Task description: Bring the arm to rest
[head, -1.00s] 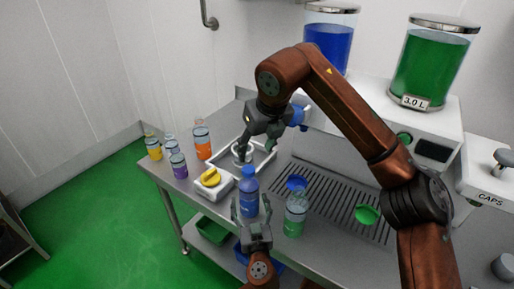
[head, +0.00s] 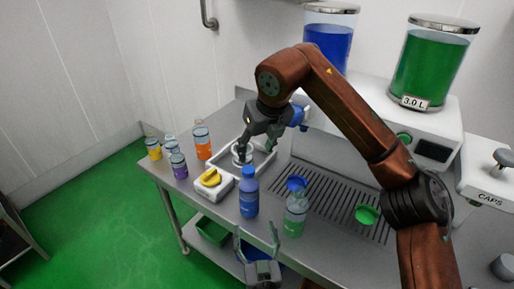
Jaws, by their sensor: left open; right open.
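My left gripper (head: 256,238) is open and empty at the lower middle of the head view, in front of the table's near edge. The blue capped bottle (head: 249,198) stands upright on the table beyond it, apart from its fingers. My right gripper (head: 256,150) is open, pointing down over the shallow tray (head: 266,162). A small round whitish object (head: 240,157) sits in the tray by its fingertips; whether they touch I cannot tell.
An uncapped green bottle (head: 295,218) stands near the grate (head: 335,203), where blue (head: 297,184) and green (head: 367,215) round pieces show. A yellow knob on a white box (head: 212,181), an orange bottle (head: 202,140) and several small bottles are at left.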

